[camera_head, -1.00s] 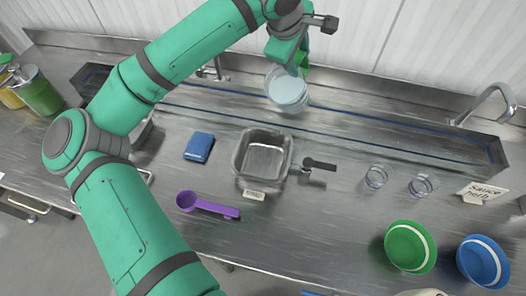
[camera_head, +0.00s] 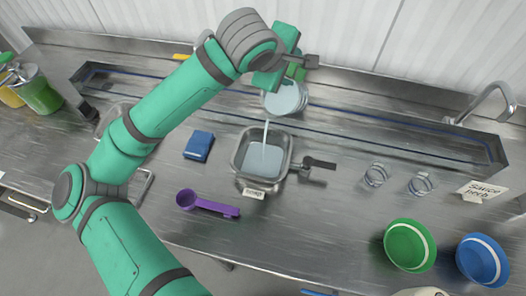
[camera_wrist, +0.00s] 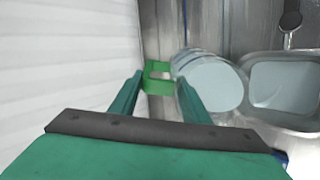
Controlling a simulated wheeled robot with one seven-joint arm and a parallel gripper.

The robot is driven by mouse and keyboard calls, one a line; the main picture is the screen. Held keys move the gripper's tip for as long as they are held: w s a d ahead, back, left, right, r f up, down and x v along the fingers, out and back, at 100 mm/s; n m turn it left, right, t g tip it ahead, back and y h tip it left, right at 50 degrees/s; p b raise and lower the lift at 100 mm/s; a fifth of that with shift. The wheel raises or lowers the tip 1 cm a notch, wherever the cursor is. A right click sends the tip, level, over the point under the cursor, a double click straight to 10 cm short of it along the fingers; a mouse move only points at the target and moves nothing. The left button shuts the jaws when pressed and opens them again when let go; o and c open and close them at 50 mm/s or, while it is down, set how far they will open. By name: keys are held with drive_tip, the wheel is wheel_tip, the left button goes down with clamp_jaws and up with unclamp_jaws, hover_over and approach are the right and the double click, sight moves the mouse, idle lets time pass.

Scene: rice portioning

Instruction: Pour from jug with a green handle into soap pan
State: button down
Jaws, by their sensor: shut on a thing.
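The clear jug (camera_head: 284,98) with a green handle (camera_head: 296,72) is held tilted above the far edge of the soap pan. My gripper (camera_head: 290,68) is shut on the green handle, which also shows between its fingers in the wrist view (camera_wrist: 157,76). A thin stream of pale liquid falls from the jug into the metal soap pan (camera_head: 237,155). Pale bluish liquid covers the pan's floor. A small label (camera_head: 253,192) with writing too small to read stands at the pan's near side. In the wrist view the jug (camera_wrist: 212,84) overlaps the pan (camera_wrist: 268,57).
A blue sponge (camera_head: 198,146) and a purple scoop (camera_head: 207,205) lie left of the pan. A dark-handled tool (camera_head: 320,163) is at its right. Two small glasses (camera_head: 376,175) stand further right, with green (camera_head: 410,246) and blue bowls (camera_head: 483,262) nearer. A trough runs behind.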

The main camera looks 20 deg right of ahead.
drive_tip(key=shift+s+a+f+t+h+p, duration=0.45)
drive_tip(key=shift+f+h+p, duration=0.2)
drive_tip(key=shift+p, duration=0.4)
idle(0.4)
drive_tip(key=shift+s+a+f+t+h+p, duration=0.1)
drive_tip(key=shift+s+a+t+h+p, duration=0.25)
drive_tip(key=shift+p, duration=0.45)
drive_tip(key=shift+s+a+f+t+h+p, duration=0.15)
drive_tip(key=shift+a+t+h+p, duration=0.25)
drive_tip(key=shift+p, duration=0.35)
idle(0.9)
drive_tip(key=shift+s, duration=0.15)
drive_tip(key=shift+a+p, duration=0.2)
drive_tip(key=shift+p, duration=0.2)
drive_tip(key=shift+s+a+f+h, duration=0.1)
drive_tip(key=shift+s+a+h, duration=0.15)
drive_tip(key=shift+h, duration=0.15)
drive_tip(key=shift+w, duration=0.1)
drive_tip(key=shift+a+t, duration=0.2)
drive_tip(key=shift+t, duration=0.1)
